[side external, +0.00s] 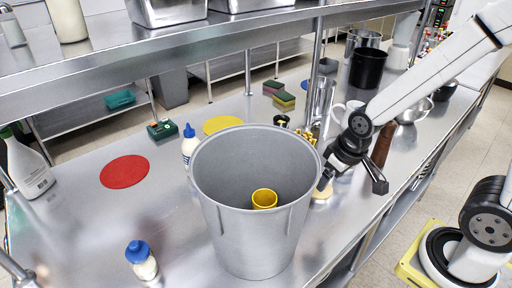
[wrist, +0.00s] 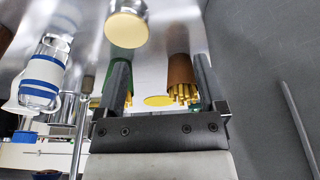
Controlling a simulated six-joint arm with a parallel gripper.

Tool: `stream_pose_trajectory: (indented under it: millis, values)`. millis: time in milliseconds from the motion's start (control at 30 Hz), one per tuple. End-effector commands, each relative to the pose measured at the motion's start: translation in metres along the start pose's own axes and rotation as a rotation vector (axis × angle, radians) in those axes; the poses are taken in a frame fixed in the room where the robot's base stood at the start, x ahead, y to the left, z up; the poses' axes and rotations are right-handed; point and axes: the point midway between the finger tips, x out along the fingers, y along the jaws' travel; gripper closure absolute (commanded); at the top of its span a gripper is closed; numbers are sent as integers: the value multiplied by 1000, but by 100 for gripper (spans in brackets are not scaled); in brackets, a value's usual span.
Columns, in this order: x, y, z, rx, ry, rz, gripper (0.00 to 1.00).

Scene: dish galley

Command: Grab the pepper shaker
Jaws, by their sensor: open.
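No item is plainly labelled as the pepper shaker. A small clear shaker-like jar with a blue cap (side external: 142,262) stands at the front left of the counter, far from my gripper. A tall brown piece (side external: 383,145) stands behind my gripper at the right; I cannot tell what it is. My gripper (side external: 350,172) is open and empty, above the counter just right of the grey bucket (side external: 250,215). In the wrist view my gripper (wrist: 160,64) has its fingers apart, with a brown cylinder of yellow sticks (wrist: 181,72) seen beyond them.
The tall bucket holds a yellow cup (side external: 264,198) and stands close to my gripper. A blue-capped white bottle (side external: 189,146) is behind it. A red disc (side external: 124,172) lies at left. A shelf (side external: 120,62) hangs above the back. The left counter has free room.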

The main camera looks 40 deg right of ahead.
Motion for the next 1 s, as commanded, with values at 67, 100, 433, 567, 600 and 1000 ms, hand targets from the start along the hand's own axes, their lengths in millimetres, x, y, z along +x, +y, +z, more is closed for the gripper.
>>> stream_pose_trajectory:
  millis: [67,100,433,567,600,1000]
  values:
    - [3,2,-9,16,24,-1,10]
    - [5,4,-15,27,42,-1,10]
    - [28,52,-108,199,339,47,10]
    - [37,88,-146,282,482,106,10]
    - [39,100,-156,308,524,129,10]
    - [50,216,-205,496,848,401,10]
